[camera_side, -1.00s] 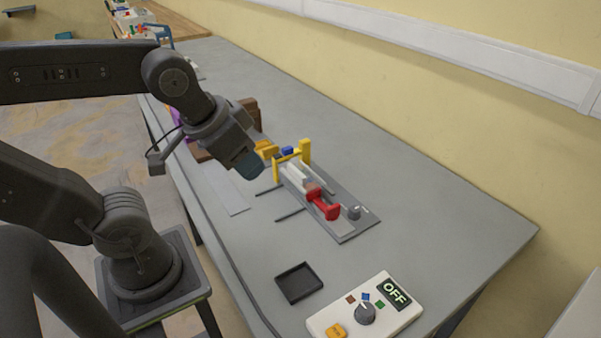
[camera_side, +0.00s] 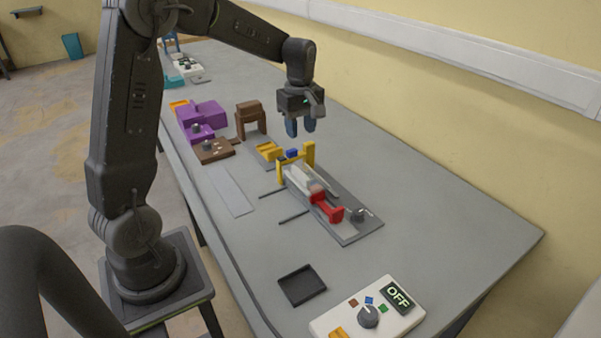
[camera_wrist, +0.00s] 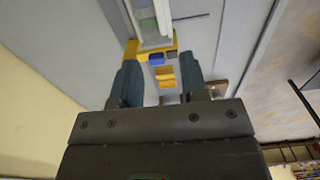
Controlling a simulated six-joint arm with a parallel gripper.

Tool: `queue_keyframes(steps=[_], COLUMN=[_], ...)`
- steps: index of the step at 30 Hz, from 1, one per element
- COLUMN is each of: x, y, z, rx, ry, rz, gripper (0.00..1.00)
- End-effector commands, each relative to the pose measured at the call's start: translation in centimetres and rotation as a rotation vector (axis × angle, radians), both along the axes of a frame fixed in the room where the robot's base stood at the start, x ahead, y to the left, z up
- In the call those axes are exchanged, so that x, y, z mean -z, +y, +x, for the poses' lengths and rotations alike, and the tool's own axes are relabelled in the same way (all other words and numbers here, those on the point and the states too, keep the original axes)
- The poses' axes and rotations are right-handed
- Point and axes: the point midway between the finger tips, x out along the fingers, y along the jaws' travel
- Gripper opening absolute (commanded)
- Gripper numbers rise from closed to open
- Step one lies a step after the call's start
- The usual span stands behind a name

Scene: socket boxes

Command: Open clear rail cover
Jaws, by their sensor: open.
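The clear rail cover (camera_side: 301,178) lies along the grey rail base (camera_side: 347,233), between the yellow frame and a red handle (camera_side: 329,207). It looks closed, though its edges are hard to make out. The yellow frame (camera_side: 310,152) stands at the far end with a blue block (camera_side: 291,153) on it. My gripper (camera_side: 300,129) hangs pointing down above and behind the yellow frame, open and empty. In the wrist view, the fingers (camera_wrist: 159,85) are apart, with the yellow frame (camera_wrist: 130,50) and a yellow block (camera_wrist: 165,76) seen beyond and between them.
A brown stand (camera_side: 250,109), purple blocks (camera_side: 204,114) and a brown box (camera_side: 213,151) sit toward the back left. A black tray (camera_side: 301,286) and a white control box showing OFF (camera_side: 397,297) are in front. The table's right side is clear.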

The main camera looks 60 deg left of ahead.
Motion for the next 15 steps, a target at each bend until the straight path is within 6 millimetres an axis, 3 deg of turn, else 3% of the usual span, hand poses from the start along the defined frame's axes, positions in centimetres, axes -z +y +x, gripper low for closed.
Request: queue_keyframes(steps=[5, 15], x=[1.5, 8.3], y=[0.2, 0.1], z=[0.1, 0.0], rx=[-0.015, -0.011], ry=[0.007, 0.008], rz=[-0.003, -0.004], gripper=[0.4, 0.4])
